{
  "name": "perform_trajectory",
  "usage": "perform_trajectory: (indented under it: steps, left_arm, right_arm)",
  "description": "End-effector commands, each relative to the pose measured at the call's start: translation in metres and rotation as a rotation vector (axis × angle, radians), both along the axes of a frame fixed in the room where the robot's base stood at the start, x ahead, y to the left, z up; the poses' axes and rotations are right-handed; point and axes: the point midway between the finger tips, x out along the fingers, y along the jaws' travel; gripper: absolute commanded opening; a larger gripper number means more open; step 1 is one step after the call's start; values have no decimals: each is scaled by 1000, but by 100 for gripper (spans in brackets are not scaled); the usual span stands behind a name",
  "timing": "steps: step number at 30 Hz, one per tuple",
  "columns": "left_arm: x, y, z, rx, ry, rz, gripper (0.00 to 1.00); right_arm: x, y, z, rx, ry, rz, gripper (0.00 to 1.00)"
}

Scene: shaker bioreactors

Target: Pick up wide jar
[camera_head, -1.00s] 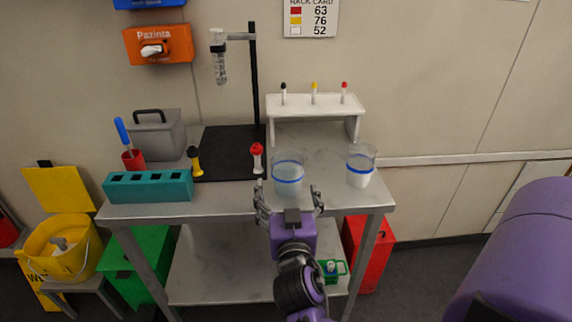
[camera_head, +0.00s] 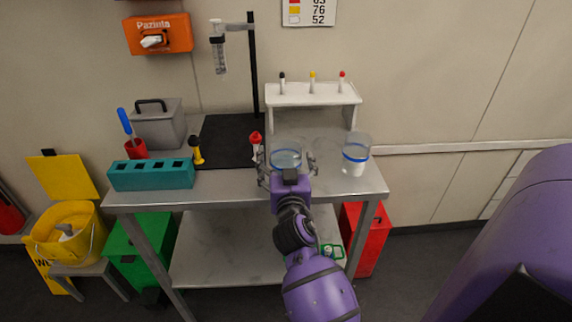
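A wide clear jar (camera_head: 286,155) with a blue band stands on the metal table, in front of the white shelf. A second clear jar (camera_head: 355,152) with a blue band and white contents stands to its right. My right gripper (camera_head: 286,166) comes in from the front and is open, with one finger on each side of the wide jar. A gap seems to show between the fingers and the jar walls. The gripper body hides the jar's lower front. My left gripper is not in view.
A red-topped tube (camera_head: 256,143) stands close to the left finger. A teal rack (camera_head: 150,174), a yellow-and-black tube (camera_head: 195,150) and a black stand (camera_head: 254,80) are farther left. The white shelf (camera_head: 312,96) is behind the jars.

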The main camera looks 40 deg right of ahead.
Motion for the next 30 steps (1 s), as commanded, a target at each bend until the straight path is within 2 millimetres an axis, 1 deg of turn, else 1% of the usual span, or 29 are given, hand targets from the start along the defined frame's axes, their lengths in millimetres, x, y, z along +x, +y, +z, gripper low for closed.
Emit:
perform_trajectory:
  steps: [1, 12, 13, 14, 23, 28, 30]
  left_arm:
    - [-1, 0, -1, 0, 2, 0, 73]
    - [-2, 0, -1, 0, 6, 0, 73]
    - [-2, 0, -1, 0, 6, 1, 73]
    - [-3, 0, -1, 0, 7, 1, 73]
    - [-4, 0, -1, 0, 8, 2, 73]
    - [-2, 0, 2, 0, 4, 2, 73]
    - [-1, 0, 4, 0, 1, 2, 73]
  right_arm:
    - [0, 0, 0, 0, 0, 0, 82]
    - [0, 0, 0, 0, 0, 0, 33]
    - [0, 0, 0, 0, 0, 0, 29]
    - [0, 1, 1, -1, -2, 1, 27]
    - [0, 0, 5, -3, -3, 1, 27]
    - [0, 1, 21, -3, -6, 1, 27]
    - [0, 1, 34, -3, -9, 1, 26]
